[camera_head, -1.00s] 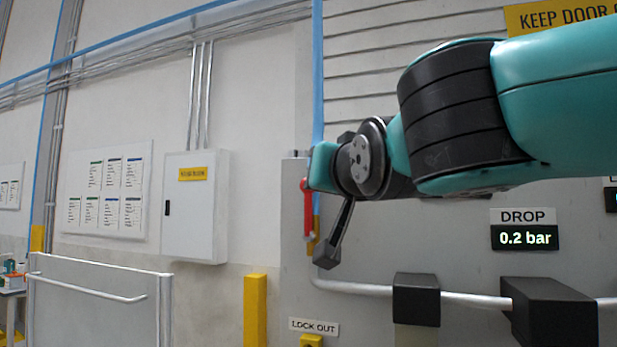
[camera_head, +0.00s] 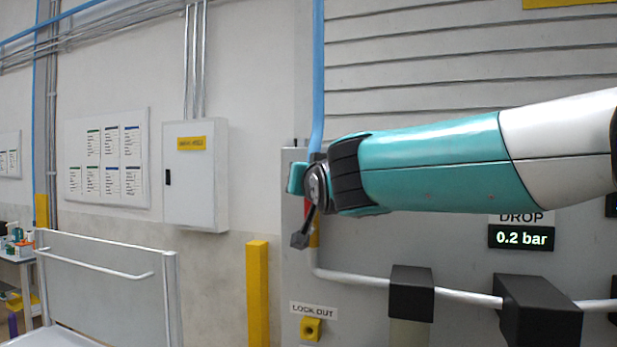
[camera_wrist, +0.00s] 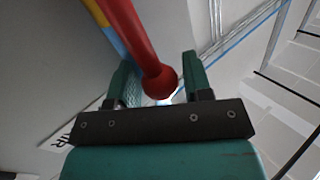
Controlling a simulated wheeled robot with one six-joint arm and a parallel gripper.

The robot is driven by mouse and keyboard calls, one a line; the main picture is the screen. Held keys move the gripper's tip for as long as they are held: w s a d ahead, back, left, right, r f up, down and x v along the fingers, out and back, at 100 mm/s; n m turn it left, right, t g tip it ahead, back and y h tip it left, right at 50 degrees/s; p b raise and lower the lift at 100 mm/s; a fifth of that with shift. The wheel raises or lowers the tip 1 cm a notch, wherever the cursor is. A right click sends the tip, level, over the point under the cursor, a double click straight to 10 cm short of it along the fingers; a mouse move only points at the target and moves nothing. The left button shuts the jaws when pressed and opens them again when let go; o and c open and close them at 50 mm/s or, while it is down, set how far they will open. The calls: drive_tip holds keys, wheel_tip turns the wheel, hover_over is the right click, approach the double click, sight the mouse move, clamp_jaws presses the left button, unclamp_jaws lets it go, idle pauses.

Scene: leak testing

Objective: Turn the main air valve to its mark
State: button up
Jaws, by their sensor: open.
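The red valve lever (camera_wrist: 135,40) runs down from the top of the wrist view, and its rounded end lies between the two teal fingers of my gripper (camera_wrist: 157,76). The fingers are apart, with a gap visible on the right of the lever; I cannot tell whether the left finger touches it. In the head view only a small red part of the lever (camera_head: 307,208) shows, with a yellow strip (camera_head: 315,236) below it. My wrist and gripper (camera_head: 297,178) hide the rest of the valve. I cannot make out the mark clearly.
A grey pipe (camera_head: 350,279) with black blocks (camera_head: 412,293) runs below my arm. A yellow post (camera_head: 258,290), a white wall cabinet (camera_head: 196,175) and a grey cart (camera_head: 105,290) stand to the left. A yellow lock-out fitting (camera_head: 311,329) sits below.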

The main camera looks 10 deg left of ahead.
drive_tip(key=shift+c, duration=0.4)
clamp_jaws()
drive_tip(key=shift+b, duration=0.3)
